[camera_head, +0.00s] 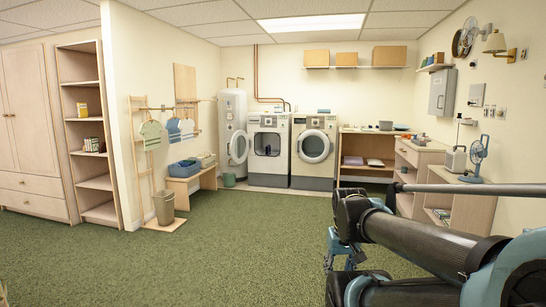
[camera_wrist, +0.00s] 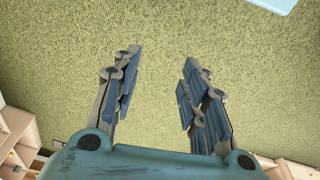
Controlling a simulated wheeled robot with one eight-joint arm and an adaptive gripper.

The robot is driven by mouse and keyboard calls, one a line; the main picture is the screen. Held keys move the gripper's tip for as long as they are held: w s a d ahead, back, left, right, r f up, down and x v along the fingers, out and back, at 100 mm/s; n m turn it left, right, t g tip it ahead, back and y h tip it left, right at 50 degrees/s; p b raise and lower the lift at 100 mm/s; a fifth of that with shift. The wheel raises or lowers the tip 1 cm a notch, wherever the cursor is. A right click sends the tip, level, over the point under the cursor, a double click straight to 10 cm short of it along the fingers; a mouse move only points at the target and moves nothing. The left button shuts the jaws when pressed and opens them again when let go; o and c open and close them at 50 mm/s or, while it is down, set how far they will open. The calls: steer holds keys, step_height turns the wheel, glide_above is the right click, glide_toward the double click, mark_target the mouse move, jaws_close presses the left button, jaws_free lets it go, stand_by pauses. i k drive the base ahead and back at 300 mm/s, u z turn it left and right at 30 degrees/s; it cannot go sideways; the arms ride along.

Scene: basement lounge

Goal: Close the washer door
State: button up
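Two white front-loading machines stand side by side against the far wall in the head view. The left one, the washer (camera_head: 268,175), shows an uncovered front opening. Its round washer door (camera_head: 239,147) appears swung out to the left, in front of a tall white cylinder. The right machine (camera_head: 314,168) has its round door over its front. My gripper (camera_wrist: 158,85) is open and empty above the green carpet in the wrist view. In the head view my gripper (camera_head: 342,250) is partly hidden by my arm, far from the washer and to its front right.
Green carpet (camera_head: 240,245) lies clear between me and the machines. A workbench (camera_head: 367,158) and cabinets (camera_head: 420,155) with a blue fan (camera_head: 476,157) line the right.

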mark_target(238, 162)
steer(key=u, duration=0.05)
steer(key=i, duration=1.7)
steer(key=u, duration=0.3)
steer(key=i, duration=2.35)
steer(key=u, duration=0.3)
steer(key=i, duration=3.4)
steer(key=u, duration=0.1)
